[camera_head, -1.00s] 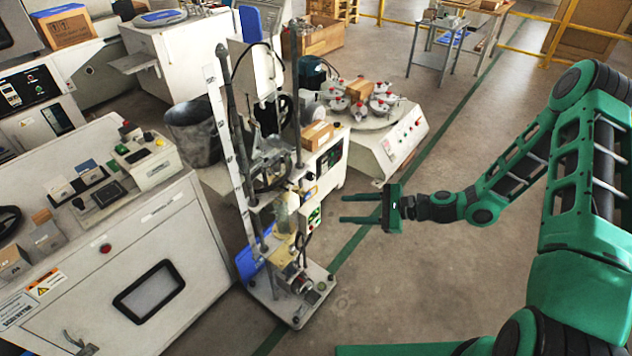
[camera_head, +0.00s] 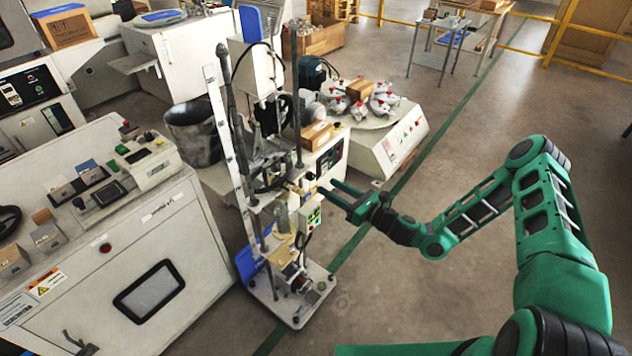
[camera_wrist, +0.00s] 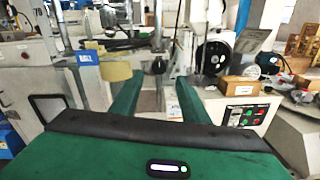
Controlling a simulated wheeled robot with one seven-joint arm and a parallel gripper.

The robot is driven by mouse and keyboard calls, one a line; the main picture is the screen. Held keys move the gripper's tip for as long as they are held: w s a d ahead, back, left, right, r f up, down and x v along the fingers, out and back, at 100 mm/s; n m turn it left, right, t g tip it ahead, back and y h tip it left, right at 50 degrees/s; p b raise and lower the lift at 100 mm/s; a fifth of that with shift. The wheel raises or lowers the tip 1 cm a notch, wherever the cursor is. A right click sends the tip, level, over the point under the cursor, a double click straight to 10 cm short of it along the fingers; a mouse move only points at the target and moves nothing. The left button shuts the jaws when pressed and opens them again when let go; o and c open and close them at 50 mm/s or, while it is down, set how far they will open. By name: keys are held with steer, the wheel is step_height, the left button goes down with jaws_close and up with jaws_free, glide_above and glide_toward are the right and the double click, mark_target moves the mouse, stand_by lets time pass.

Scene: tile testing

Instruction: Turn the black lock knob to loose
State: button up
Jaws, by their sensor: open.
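The drop-test stand (camera_head: 301,165) is a tall frame with posts, a white ruler strip and a base plate. In the wrist view a small dark round knob (camera_wrist: 158,66) shows on the stand, between and just beyond my fingertips; I cannot tell for sure that it is the lock knob. I cannot make the knob out in the head view. My green gripper (camera_head: 328,188) is level, at the right side of the stand, with its fingers pointing left toward it. In the wrist view my gripper (camera_wrist: 157,88) is open, with nothing between the fingers.
A black handwheel (camera_wrist: 213,55) stands right of the knob in the wrist view. A cream roll-shaped part (camera_wrist: 116,71) is on the left. A white turntable machine (camera_head: 392,150) stands behind; the floor at right is clear.

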mark_target(314, 177)
steer(key=shift+x, duration=3.05)
jaws_close()
steer(key=shift+a, duration=0.1)
steer(key=c, duration=1.1)
jaws_free()
